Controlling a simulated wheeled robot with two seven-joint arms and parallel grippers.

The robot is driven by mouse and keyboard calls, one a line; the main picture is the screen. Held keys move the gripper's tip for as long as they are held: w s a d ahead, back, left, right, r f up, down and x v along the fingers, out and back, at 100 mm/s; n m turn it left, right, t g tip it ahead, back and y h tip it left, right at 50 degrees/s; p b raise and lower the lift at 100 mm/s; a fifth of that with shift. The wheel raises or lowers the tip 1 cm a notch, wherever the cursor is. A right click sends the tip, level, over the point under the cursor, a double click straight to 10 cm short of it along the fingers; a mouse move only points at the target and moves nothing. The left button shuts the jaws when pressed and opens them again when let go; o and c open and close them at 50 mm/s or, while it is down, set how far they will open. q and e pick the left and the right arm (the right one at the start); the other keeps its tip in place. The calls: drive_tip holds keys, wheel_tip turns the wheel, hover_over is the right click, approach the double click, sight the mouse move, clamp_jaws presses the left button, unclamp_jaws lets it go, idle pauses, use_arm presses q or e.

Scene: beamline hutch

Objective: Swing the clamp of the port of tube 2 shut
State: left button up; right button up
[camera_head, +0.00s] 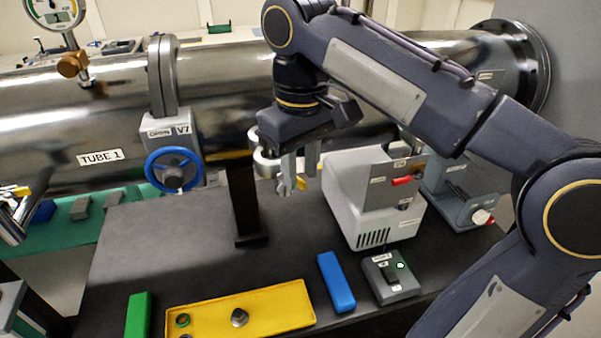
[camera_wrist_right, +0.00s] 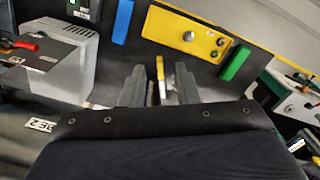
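The large steel tube runs across the back of the head view; its left length is labelled TUBE 1 (camera_head: 101,157). The length right of valve V7 (camera_head: 171,133) shows no readable tube 2 label (camera_head: 225,85). A silver port fitting (camera_head: 265,162) sticks out below this length, partly hidden by my right gripper. My right gripper (camera_head: 300,172) points down beside the fitting, its fingers apart. In the wrist view a narrow yellow-tipped piece, apparently the clamp's lever (camera_wrist_right: 160,70), shows between the fingers (camera_wrist_right: 160,88); contact cannot be told.
Below is a dark bench (camera_head: 130,235) with a yellow tray (camera_head: 275,302), a blue block (camera_head: 336,282), a green block (camera_head: 138,315) and a small switch box (camera_head: 391,280). A pale pump unit (camera_head: 345,200) stands right of the gripper. A dark post (camera_head: 245,205) stands left of it.

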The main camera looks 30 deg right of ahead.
drive_tip(key=shift+f, duration=0.5)
drive_tip(key=shift+c, duration=0.5)
clamp_jaws()
drive_tip(key=shift+d, duration=0.1)
